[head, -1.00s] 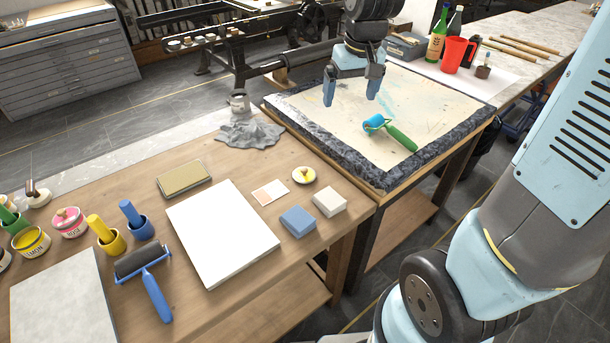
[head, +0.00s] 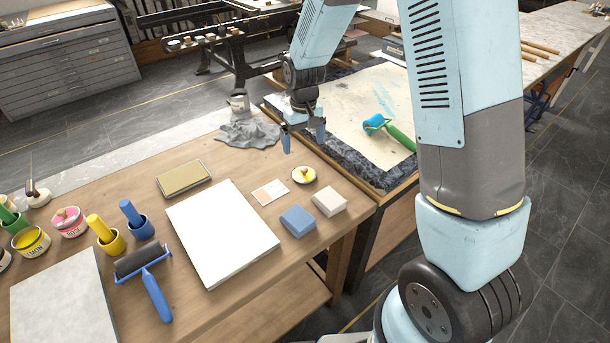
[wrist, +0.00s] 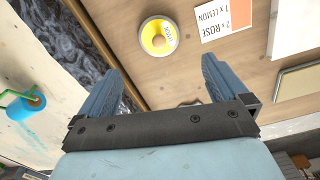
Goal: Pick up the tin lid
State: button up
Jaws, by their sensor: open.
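The tin lid (head: 303,176) is a small round disc with a pale rim and a yellow middle. It lies on the wooden table (head: 330,228) near its right edge. My gripper (head: 303,139) is open and empty, pointing down, above and a little behind the lid in the head view. Its two blue fingers also show in the wrist view (wrist: 164,75), apart from the lid.
A colour card (head: 270,191) reading "2x ROSE 1x LEMON" lies beside the lid. A blue block (head: 297,221) and a white block (head: 330,201) sit in front. A grey cloth (head: 249,133) lies behind. A green-handled roller (head: 388,128) rests on the neighbouring bench.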

aim_at(304, 169)
notch_tip(304, 169, down, 12)
jog(key=shift+d+r, duration=0.1)
jog(key=shift+r, duration=0.15)
dwell(0.4)
jog(key=shift+c, duration=0.4)
jog(key=c, duration=0.9)
jog(key=shift+r, duration=0.1)
